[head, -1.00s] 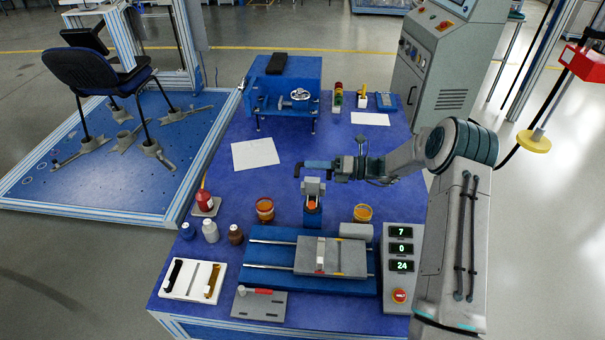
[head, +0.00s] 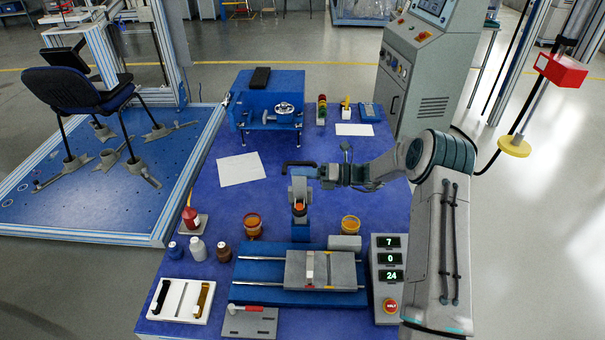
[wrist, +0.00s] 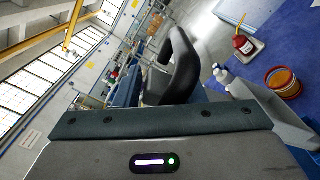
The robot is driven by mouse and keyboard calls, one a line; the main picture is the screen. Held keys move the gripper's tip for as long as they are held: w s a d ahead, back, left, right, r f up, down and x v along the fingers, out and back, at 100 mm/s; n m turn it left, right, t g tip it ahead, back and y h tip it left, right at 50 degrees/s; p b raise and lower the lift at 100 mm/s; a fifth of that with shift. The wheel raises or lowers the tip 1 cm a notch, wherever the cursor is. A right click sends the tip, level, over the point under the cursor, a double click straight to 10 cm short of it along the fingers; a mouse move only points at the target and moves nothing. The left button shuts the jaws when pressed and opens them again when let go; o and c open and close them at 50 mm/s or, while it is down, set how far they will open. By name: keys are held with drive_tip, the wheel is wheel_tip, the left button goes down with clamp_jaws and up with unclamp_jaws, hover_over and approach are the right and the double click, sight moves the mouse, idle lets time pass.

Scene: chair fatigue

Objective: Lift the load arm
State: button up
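A grey upright piece on a blue post, with an orange part on it, looks like the load arm (head: 299,187). It stands behind the blue rail base (head: 245,290) and its grey sliding plate (head: 336,268). My gripper (head: 288,168) is at the top of this grey piece, with its dark hooked fingertip reaching past it to the left. Contact cannot be made out. In the wrist view, a curved black finger (wrist: 183,65) shows beyond my wrist housing, and a grey bar (wrist: 268,108) lies at right. The finger opening is hidden.
Amber jars (head: 253,225) and (head: 350,225) stand on either side of the post. A control box (head: 390,275) shows 7, 0 and 24. A blue vise-like machine (head: 265,98) stands behind, with a white paper (head: 241,169) before it. Small bottles (head: 197,249) are at left.

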drive_tip(key=d+b, duration=0.1)
drive_tip(key=d, duration=1.2)
drive_tip(key=shift+s+d, duration=0.25)
drive_tip(key=shift+d, duration=0.1)
